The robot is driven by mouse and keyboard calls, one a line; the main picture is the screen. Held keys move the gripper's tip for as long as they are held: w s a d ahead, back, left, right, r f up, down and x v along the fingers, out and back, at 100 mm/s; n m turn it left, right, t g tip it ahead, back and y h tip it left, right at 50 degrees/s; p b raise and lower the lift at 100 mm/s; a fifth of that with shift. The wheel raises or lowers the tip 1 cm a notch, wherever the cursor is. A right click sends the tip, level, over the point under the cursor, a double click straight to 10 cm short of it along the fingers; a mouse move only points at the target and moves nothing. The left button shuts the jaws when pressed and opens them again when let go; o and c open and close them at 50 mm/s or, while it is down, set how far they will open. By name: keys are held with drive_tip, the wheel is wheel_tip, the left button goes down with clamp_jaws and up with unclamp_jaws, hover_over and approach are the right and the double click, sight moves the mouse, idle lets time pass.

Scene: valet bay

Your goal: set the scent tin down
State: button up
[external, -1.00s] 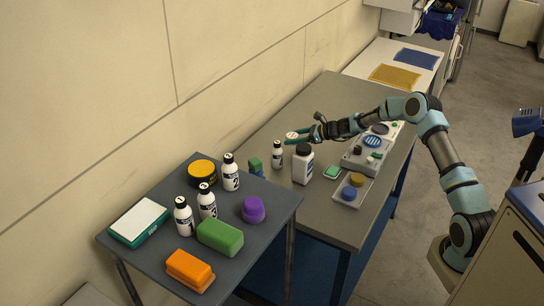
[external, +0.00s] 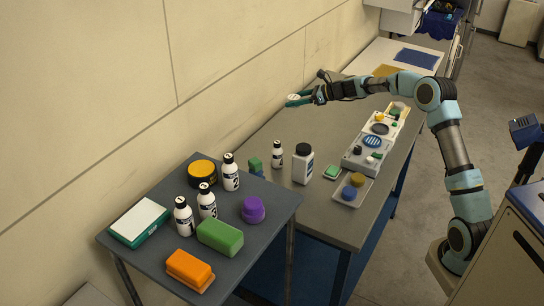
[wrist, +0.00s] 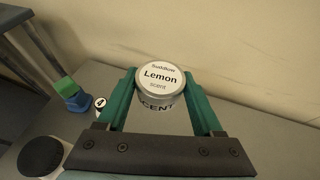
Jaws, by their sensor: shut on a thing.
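The scent tin (wrist: 161,78) is a round tin with a white lid reading "Lemon scent". In the wrist view it sits between the two green fingers of my gripper (wrist: 163,92), which is shut on it, with the lid facing the camera. In the external view my gripper (external: 297,99) holds the tin (external: 293,98) in the air above the far part of the grey table, near the wall. The tin appears level and touches nothing but the fingers.
Below on the grey table (external: 330,120) stand a small numbered bottle (external: 277,155), a white bottle with black cap (external: 302,164), green and blue blocks (external: 255,165) and a grey console (external: 370,150). The table's back part by the wall is clear. A dark side table (external: 150,255) carries several bottles and sponges.

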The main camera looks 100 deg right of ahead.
drive_tip(key=w+a+n+t+y+b, duration=0.1)
drive_tip(key=a+n+y, duration=0.3)
drive_tip(key=a, duration=0.8)
drive_tip(key=n+y, duration=0.4)
drive_tip(key=y, duration=0.1)
hover_over(315, 198)
drive_tip(key=shift+t, duration=0.4)
wheel_tip(315, 198, down, 16)
drive_tip(key=shift+f+b, duration=0.1)
drive_tip(key=shift+b, duration=0.2)
drive_tip(key=shift+f+p, duration=0.4)
drive_tip(key=shift+f, duration=2.15)
drive_tip(key=shift+f, duration=0.2)
drive_tip(key=o, duration=1.4)
drive_tip(key=shift+c, duration=0.2)
